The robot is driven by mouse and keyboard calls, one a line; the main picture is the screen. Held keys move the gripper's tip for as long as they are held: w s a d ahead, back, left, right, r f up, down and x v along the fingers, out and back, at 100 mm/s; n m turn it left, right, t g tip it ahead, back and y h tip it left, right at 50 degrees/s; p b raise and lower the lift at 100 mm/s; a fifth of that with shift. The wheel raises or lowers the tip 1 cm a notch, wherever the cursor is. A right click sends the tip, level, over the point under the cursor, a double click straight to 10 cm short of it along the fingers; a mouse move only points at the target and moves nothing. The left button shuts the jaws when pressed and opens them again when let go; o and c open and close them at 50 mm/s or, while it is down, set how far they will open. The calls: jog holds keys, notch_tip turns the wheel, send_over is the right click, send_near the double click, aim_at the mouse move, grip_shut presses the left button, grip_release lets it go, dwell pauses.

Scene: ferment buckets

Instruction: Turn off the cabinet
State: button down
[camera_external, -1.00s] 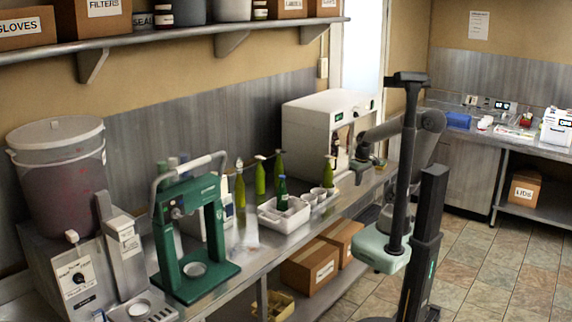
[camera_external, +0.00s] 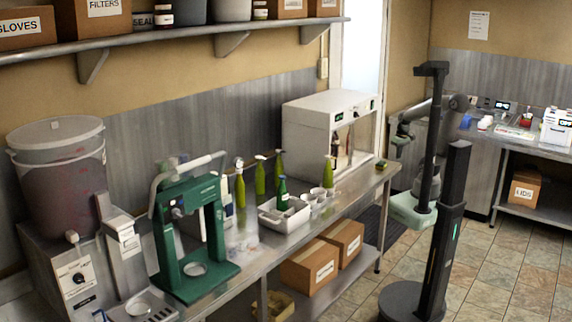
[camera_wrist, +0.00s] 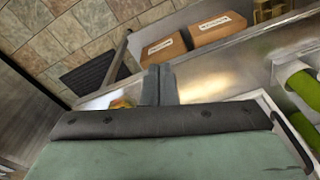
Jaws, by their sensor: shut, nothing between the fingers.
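The cabinet (camera_external: 312,125) is a white box on the far end of the steel bench in the external view. Its front has a small lit green display (camera_external: 338,117) and a small dark control (camera_external: 372,104) near the upper right corner. Bottle-like items show dimly in its front opening. My gripper (camera_external: 392,138) is off the bench's far end, to the right of the cabinet and apart from it in the external view. In the wrist view my gripper's two fingers (camera_wrist: 158,84) are together with nothing between them. I cannot make out the cabinet's controls in the wrist view.
Green bottles and a white tray (camera_external: 284,218) stand on the bench before the cabinet. A yellow-green sponge (camera_external: 382,165) lies at the bench's far end. Boxes (camera_external: 311,267) sit on the lower shelf. A dark mat (camera_wrist: 97,75) lies on the tiled floor.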

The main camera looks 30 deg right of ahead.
jog(key=w+d+r+m+t+b, duration=0.4)
jog(key=w+r, duration=0.6)
jog(key=w, duration=0.5)
jog(key=w+d+r+m+t+h+b, duration=0.1)
jog(key=w+d+r+m, duration=0.3)
jog(key=r, duration=0.4)
jog(key=w+d+r+m+t+h+b, duration=0.1)
jog(key=w+d+r+m+b, duration=0.1)
jog(key=w+d+r+m, duration=0.2)
jog(key=w+d+r, duration=0.3)
jog(key=d+r, duration=0.1)
jog(key=shift+r+h+b, duration=0.3)
jog(key=shift+r, duration=0.1)
jog(key=p, duration=0.3)
send_near(373, 105)
jog(key=w+d+f, duration=0.2)
jog(key=d+f, duration=0.2)
jog(key=f, duration=0.1)
jog(key=shift+w+a, duration=0.4)
jog(key=shift+w, duration=0.15)
